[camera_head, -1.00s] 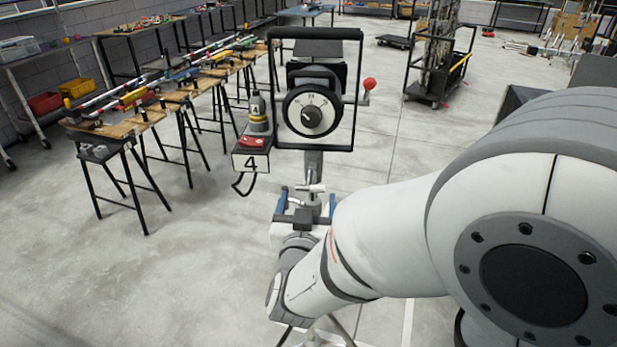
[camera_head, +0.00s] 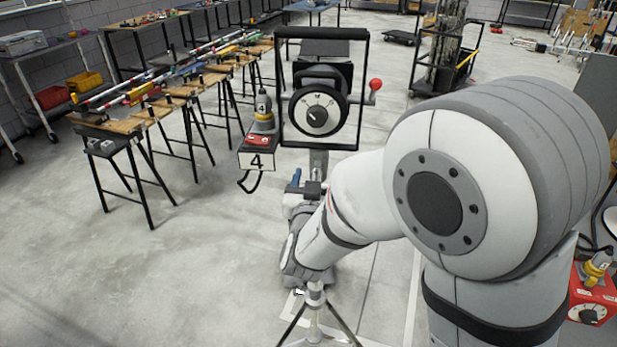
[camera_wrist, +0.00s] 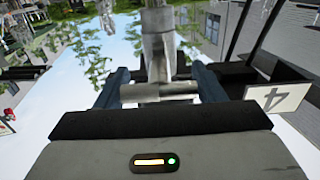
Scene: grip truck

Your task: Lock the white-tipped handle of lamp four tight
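My gripper (camera_head: 308,187) is low at the lamp's post, partly hidden by my own wrist. In the wrist view my gripper (camera_wrist: 160,88) has its two blue fingers wide apart, one each side of the grey post (camera_wrist: 158,45). A pale crosswise handle (camera_wrist: 160,92) shows between the fingers, apparently touching neither. Its white tip is not clear in the head view.
A red knob (camera_head: 375,85) sticks out right of the lamp. A row of trestle tables (camera_head: 125,130) with tools stands at the left. A light tripod stand (camera_head: 315,300) is below my wrist. A black cart (camera_head: 440,70) stands behind right.

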